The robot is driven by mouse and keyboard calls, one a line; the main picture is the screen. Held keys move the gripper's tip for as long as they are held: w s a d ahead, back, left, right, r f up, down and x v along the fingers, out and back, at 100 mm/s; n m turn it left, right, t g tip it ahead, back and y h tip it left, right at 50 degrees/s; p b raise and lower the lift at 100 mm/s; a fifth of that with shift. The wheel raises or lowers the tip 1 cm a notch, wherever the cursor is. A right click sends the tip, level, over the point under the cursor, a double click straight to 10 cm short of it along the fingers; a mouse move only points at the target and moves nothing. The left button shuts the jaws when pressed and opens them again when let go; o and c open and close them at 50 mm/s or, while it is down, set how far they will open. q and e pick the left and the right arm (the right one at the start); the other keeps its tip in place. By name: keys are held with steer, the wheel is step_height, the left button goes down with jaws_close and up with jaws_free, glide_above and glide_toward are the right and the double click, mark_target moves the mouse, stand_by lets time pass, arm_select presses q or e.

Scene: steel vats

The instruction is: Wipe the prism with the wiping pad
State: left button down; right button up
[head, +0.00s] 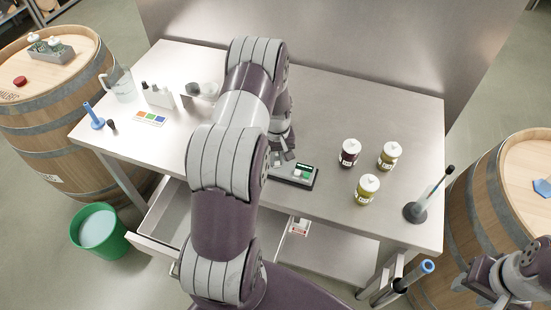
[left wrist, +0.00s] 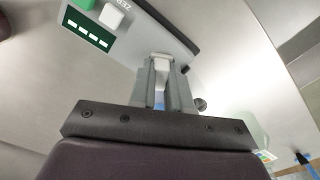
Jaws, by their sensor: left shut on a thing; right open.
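A small instrument with a dark case and a green display (head: 295,173) lies on the steel table. In the left wrist view its display (left wrist: 85,30) is at the upper left, with a white block marked ZERO beside it. My left gripper (head: 285,157) is at the instrument's far left end, partly hidden by my arm. In the left wrist view my left gripper (left wrist: 161,72) is shut on a small whitish piece (left wrist: 162,62), likely the wiping pad. I cannot make out the prism or whether the piece touches it. My right gripper (head: 488,284) is open at the lower right, away from the table.
Several lidded jars (head: 368,188) stand right of the instrument. A probe in a round stand (head: 416,211) is at the right edge. A jug (head: 118,84) and small bottles are at the left. An open drawer (head: 160,240) juts out in front, near a green bucket (head: 105,243).

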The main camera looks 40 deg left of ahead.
arm_select(q)
steer(key=shift+w+a, duration=0.1)
steer(key=shift+w, duration=0.2)
steer(key=shift+s, duration=0.15)
steer(key=shift+s, duration=0.15)
steer(key=shift+s+d+p, duration=0.3)
steer(key=shift+s+p, duration=0.1)
steer(key=shift+s, duration=0.25)
steer(key=shift+w+a+b, duration=0.3)
steer(key=shift+w+b, duration=0.1)
steer(key=shift+w, duration=0.55)
steer(key=shift+s, duration=0.1)
steer(key=shift+s, duration=0.1)
steer(key=shift+s+d, duration=0.15)
steer(key=shift+s, duration=0.1)
